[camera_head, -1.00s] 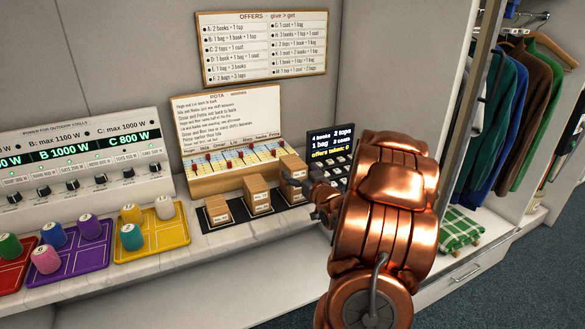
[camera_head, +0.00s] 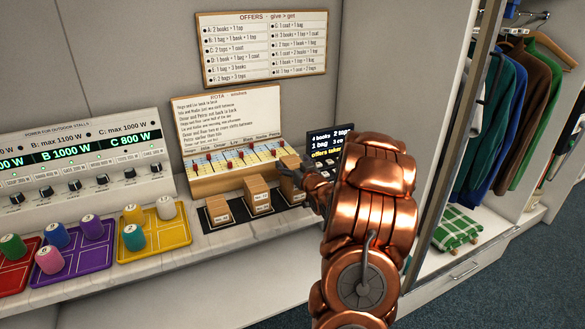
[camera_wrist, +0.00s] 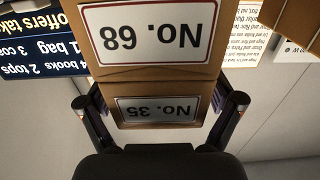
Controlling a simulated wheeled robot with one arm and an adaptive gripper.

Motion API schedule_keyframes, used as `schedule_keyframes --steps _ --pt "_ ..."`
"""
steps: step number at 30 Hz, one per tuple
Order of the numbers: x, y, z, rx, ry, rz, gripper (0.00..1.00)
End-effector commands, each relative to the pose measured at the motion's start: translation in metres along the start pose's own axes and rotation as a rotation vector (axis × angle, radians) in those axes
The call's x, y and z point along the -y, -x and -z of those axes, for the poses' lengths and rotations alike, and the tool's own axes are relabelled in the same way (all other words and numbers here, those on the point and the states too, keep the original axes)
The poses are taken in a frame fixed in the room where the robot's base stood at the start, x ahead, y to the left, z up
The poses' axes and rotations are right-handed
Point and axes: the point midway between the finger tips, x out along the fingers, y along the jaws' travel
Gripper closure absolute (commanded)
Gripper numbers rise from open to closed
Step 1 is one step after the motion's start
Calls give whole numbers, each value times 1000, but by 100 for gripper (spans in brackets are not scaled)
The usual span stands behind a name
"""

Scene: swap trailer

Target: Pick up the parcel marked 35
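The parcel marked 35 (camera_wrist: 160,108) shows upside down in the wrist view, with its white label facing me. It adjoins a larger parcel marked 68 (camera_wrist: 150,38), also inverted in this view. In the head view the rightmost parcel stack (camera_head: 290,185) stands on the counter, partly hidden by my gripper (camera_head: 302,178). In the wrist view my gripper's fingers (camera_wrist: 160,112) are spread, one on each side of parcel 35. I see no clear grip on it; whether either finger touches it is unclear.
Two other parcel stacks, the left (camera_head: 218,210) and middle (camera_head: 257,196), stand close by on dark mats. A rota board (camera_head: 232,130) rises behind them. A dark screen (camera_head: 330,145) stands right beside my gripper. Coloured trays (camera_head: 150,235) with cylinders lie to the left.

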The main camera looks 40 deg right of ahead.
Motion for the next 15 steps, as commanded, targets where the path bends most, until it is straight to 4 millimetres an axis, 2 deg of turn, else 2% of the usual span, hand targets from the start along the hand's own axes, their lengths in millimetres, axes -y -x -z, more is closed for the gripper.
schedule_keyframes --steps 2,15 --pt "0 0 0 0 0 0 17" --pt "0 0 0 -1 1 0 62"
